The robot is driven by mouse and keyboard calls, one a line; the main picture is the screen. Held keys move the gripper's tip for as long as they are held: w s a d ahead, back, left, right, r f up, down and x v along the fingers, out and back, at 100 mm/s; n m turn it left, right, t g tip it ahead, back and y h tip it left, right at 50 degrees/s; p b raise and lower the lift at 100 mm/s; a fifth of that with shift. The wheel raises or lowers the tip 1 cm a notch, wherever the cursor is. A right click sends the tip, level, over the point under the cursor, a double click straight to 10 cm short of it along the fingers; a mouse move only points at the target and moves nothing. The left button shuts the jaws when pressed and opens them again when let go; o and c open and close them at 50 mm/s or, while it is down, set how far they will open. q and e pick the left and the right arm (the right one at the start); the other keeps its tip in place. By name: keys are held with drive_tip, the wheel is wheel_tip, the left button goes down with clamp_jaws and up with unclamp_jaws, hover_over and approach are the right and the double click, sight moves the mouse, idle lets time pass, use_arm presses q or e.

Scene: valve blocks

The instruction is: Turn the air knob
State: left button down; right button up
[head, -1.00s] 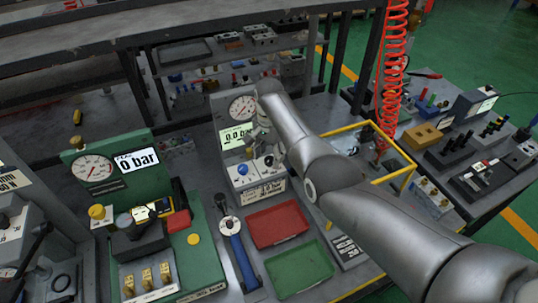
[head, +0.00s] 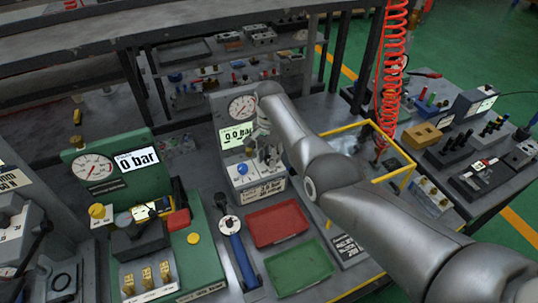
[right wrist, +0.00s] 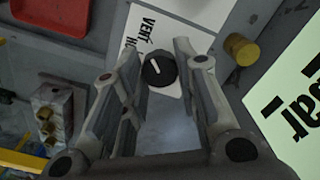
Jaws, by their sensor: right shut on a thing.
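The pressure unit (head: 228,125) stands at mid-bench in the head view, with a round gauge and a screen reading 0.0 bar. On its lower front is a blue knob (head: 242,169). A black knob with a white line (right wrist: 159,70) shows in the right wrist view, beside a label beginning "VENT". I cannot tell from the labels which is the air knob. My right gripper (head: 269,156) is at the unit's front, right of the blue knob. My left gripper is out of view.
A red tray (head: 277,224) and a green tray (head: 300,268) lie in front of the unit. A green gauge stand (head: 120,165) is on the left. A yellow frame (head: 395,180) and coiled red hose (head: 392,70) are on the right.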

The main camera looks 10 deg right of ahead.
drive_tip(key=shift+n, duration=0.3)
drive_tip(key=n+p, duration=0.1)
drive_tip(key=n, duration=0.6)
drive_tip(key=shift+p, duration=0.3)
drive_tip(key=n, duration=1)
drive_tip(key=shift+o, duration=0.2)
drive_tip(key=shift+c, duration=0.2)
drive_tip(key=o, duration=1.1)
drive_tip(key=shift+c, duration=0.2)
